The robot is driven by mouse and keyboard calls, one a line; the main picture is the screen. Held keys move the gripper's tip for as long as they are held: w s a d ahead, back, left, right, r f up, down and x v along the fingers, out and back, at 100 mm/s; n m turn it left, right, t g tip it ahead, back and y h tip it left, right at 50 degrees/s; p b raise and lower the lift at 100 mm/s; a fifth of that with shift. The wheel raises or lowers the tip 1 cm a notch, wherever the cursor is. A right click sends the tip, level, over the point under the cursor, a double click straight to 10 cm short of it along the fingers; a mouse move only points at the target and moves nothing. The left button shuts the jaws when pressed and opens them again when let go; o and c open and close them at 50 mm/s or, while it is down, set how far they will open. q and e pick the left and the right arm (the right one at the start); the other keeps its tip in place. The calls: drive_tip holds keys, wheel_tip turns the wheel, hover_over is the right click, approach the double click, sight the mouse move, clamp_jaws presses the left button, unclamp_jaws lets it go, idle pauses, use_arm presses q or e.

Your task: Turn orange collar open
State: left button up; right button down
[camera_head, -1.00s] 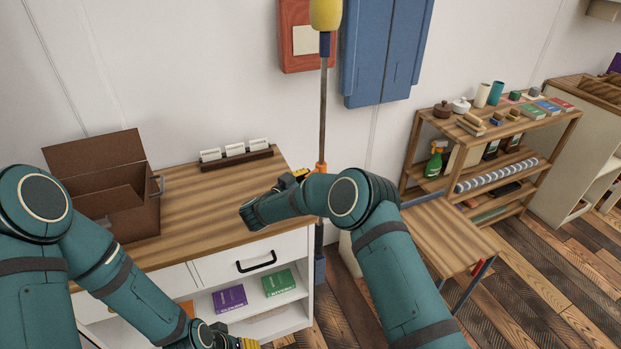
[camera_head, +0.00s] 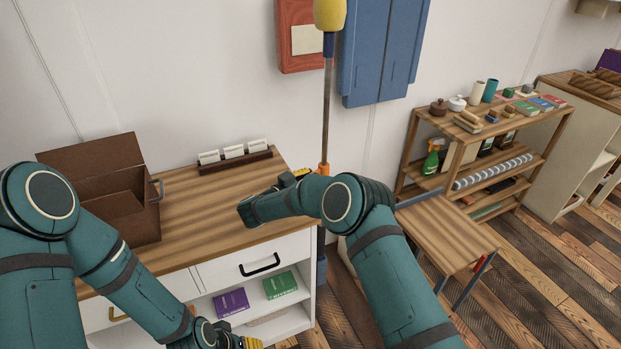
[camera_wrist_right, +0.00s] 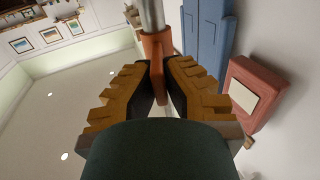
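The orange collar (camera_head: 323,169) sits around the upright metal pole (camera_head: 326,110) beside the cabinet's right end. In the right wrist view, the collar (camera_wrist_right: 157,44) wraps the pole and has a reddish-orange stem between my finger pads. My right gripper (camera_wrist_right: 159,70) has its yellow fingers on both sides of this stem, with the dark pads appearing to touch it. In the head view, my right gripper (camera_head: 303,174) is mostly hidden behind my wrist. My left gripper (camera_head: 250,343) is low at the bottom edge, partly cut off, away from the collar.
A wooden-topped white cabinet (camera_head: 195,205) carries an open brown box (camera_head: 130,215) and a rack of white cards (camera_head: 235,158). A small wooden table (camera_head: 450,235) and a stocked shelf (camera_head: 480,130) stand to the right. A blue wall panel (camera_head: 385,50) hangs behind the pole.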

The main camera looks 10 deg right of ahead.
drive_tip(key=c, duration=1.1)
unclamp_jaws()
drive_tip(key=shift+o, duration=0.2)
drive_tip(key=v, duration=1.2)
drive_tip(key=shift+a, duration=0.1)
